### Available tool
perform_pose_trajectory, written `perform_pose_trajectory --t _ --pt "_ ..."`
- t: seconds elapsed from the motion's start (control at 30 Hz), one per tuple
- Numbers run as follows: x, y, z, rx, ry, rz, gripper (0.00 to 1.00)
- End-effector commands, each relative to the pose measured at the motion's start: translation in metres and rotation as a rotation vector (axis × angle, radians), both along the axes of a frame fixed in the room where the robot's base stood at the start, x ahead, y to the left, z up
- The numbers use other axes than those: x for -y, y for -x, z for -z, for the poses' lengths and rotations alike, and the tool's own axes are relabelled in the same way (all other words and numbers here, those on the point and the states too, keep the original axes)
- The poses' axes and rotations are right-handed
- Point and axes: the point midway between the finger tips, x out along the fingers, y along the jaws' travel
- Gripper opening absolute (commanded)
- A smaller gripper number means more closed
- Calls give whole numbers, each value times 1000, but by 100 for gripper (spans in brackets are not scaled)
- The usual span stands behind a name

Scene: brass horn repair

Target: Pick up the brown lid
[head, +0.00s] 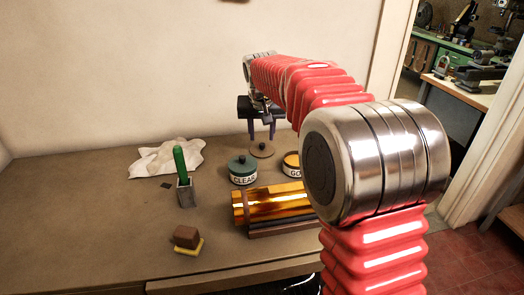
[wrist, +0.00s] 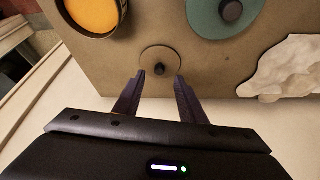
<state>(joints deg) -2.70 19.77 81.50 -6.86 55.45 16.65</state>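The brown lid (head: 262,150) is a flat round disc with a dark knob, lying on the workbench (head: 95,205) behind the tins. In the wrist view the lid (wrist: 150,54) is straight ahead, with its knob lined up between the two fingers. My gripper (head: 262,137) points down over the lid with its fingers apart. In the wrist view my gripper (wrist: 160,78) is open, and nothing is held between the dark fingertips. The exact height of the fingertips above the lid is hard to tell.
A green-lidded tin (head: 243,169) and an open tin with orange contents (head: 292,165) stand close in front. A brass tube (head: 270,203) lies nearer. A white cloth (head: 167,158), a green-handled tool (head: 181,162) and a brown block (head: 186,236) are left. The wall is close behind.

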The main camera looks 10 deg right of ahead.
Motion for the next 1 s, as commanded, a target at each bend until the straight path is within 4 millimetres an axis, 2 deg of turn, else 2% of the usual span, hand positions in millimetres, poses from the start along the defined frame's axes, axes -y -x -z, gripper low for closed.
perform_pose_trajectory --t 0.37,0.8,1.0 --pt "0 -1 3 0 0 0 37" --pt "5 -21 46 -2 0 -1 37" --pt "5 -22 48 1 1 -1 37"
